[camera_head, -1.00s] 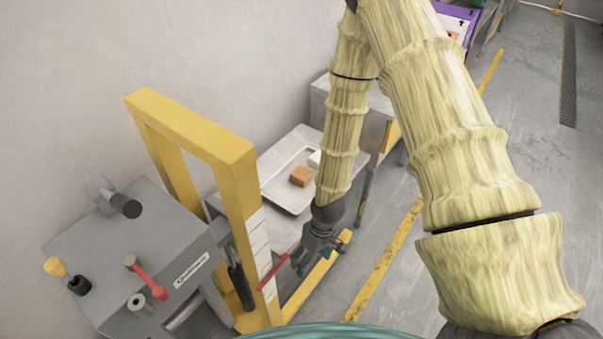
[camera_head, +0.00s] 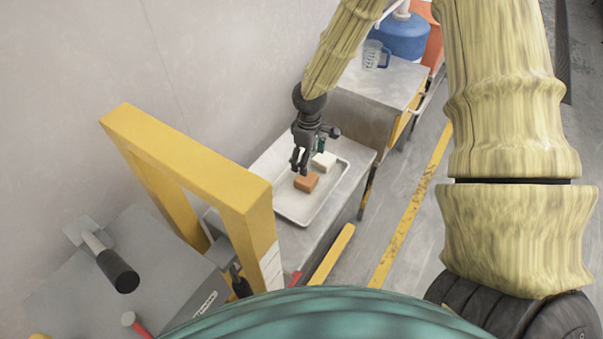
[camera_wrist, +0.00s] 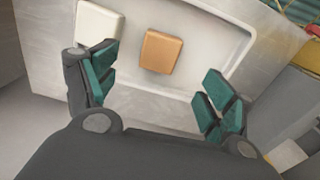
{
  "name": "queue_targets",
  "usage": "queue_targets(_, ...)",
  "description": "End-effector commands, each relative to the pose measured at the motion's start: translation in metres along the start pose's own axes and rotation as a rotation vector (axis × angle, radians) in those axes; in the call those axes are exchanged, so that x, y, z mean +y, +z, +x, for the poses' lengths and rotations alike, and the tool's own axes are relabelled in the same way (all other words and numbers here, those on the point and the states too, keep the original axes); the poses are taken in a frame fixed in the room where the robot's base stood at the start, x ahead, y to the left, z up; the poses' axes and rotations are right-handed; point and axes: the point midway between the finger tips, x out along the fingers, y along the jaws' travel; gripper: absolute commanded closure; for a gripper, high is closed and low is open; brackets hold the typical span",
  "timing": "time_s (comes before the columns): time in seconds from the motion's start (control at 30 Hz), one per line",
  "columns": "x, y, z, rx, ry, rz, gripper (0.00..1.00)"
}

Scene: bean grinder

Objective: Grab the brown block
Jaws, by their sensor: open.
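The brown block (camera_head: 306,182) lies in a pale shallow tray (camera_head: 298,211) on a grey metal table. A white block (camera_head: 324,160) lies in the same tray behind it. My gripper (camera_head: 299,172) is just above the tray near the brown block. In the wrist view the brown block (camera_wrist: 161,52) shows ahead, between the open green-padded fingers of my gripper (camera_wrist: 156,92), with nothing held. The white block (camera_wrist: 100,22) is near the left finger there. The exact height of the fingers above the tray is hard to tell.
A yellow frame (camera_head: 187,160) and a grey machine (camera_head: 75,285) stand left of the table (camera_head: 262,165). A grey cabinet (camera_head: 372,88) with a measuring jug (camera_head: 374,55) stands behind. Open floor with a yellow line (camera_head: 412,207) lies to the right.

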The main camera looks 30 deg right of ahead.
Motion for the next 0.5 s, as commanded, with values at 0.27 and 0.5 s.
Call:
queue_targets(0.27, -0.004, -0.005, 0.033, -0.003, -0.001, -0.011, 0.17)
queue_targets(0.5, -0.003, -0.005, 0.05, 0.0, -0.001, -0.009, 0.17)
